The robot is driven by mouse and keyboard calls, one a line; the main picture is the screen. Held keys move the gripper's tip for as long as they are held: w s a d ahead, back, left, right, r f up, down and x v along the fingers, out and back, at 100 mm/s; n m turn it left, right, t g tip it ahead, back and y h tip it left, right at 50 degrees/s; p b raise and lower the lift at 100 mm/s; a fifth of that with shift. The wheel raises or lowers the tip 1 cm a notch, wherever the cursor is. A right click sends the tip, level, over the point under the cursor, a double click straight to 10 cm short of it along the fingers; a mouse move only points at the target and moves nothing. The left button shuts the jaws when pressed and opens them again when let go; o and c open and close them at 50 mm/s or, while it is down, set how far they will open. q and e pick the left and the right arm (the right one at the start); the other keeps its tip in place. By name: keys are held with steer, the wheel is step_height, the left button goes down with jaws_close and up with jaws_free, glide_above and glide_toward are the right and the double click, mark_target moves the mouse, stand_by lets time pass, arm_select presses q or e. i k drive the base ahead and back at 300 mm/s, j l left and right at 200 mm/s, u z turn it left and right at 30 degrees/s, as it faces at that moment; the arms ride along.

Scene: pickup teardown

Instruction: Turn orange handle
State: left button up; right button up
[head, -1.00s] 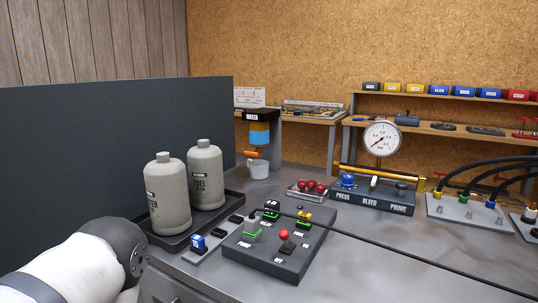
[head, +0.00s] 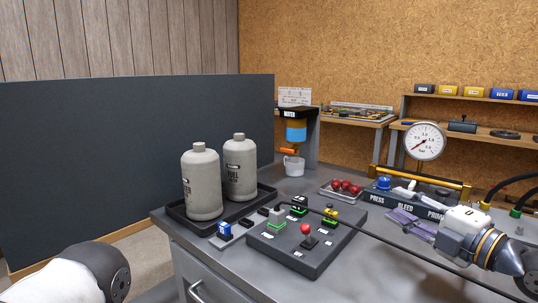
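The orange handle (head: 289,151) sits on the front of the water dispenser (head: 296,130), which has a blue tank and a black "WATER" top. A white cup (head: 294,166) stands just below the handle. My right gripper (head: 396,208) comes in from the right, in front of the labelled pump box, well apart from the handle. Its fingers look open and empty. A part of my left arm shows at the lower left; its gripper is out of view.
Two grey bottles (head: 201,184) stand in a black tray (head: 177,213) left of the dispenser. A switch panel (head: 270,248) with a black cable lies in front. A tray of red balls (head: 345,190) and a pump box (head: 385,198) with gauge (head: 425,142) stand to the right.

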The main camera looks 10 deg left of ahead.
mark_target(291, 150)
steer(key=i+j, duration=0.85)
